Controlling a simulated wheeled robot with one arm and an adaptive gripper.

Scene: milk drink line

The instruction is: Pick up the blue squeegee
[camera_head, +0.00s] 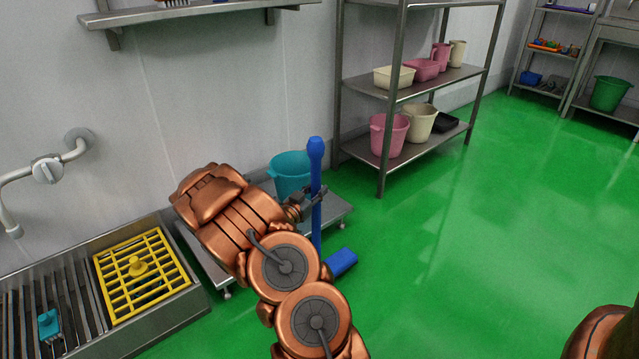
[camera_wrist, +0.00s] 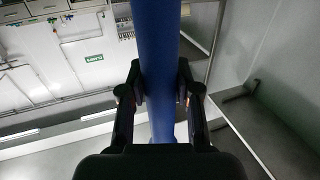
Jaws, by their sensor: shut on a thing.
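The blue squeegee (camera_head: 316,205) stands about upright in the head view, with its handle at the top and its wide blue head (camera_head: 341,263) low, over the green floor. Whether the head touches the floor I cannot tell. My gripper (camera_head: 316,197) is shut on the handle around its middle. In the wrist view the blue handle (camera_wrist: 157,60) runs between the two dark fingers of my gripper (camera_wrist: 160,95). My copper arm hides part of the area to the left of the handle.
A teal bucket (camera_head: 290,174) stands behind the squeegee on a low metal platform (camera_head: 338,208). A drain trough with a yellow grate (camera_head: 140,270) lies at left. A shelf rack (camera_head: 384,165) with pink and cream buckets stands behind.

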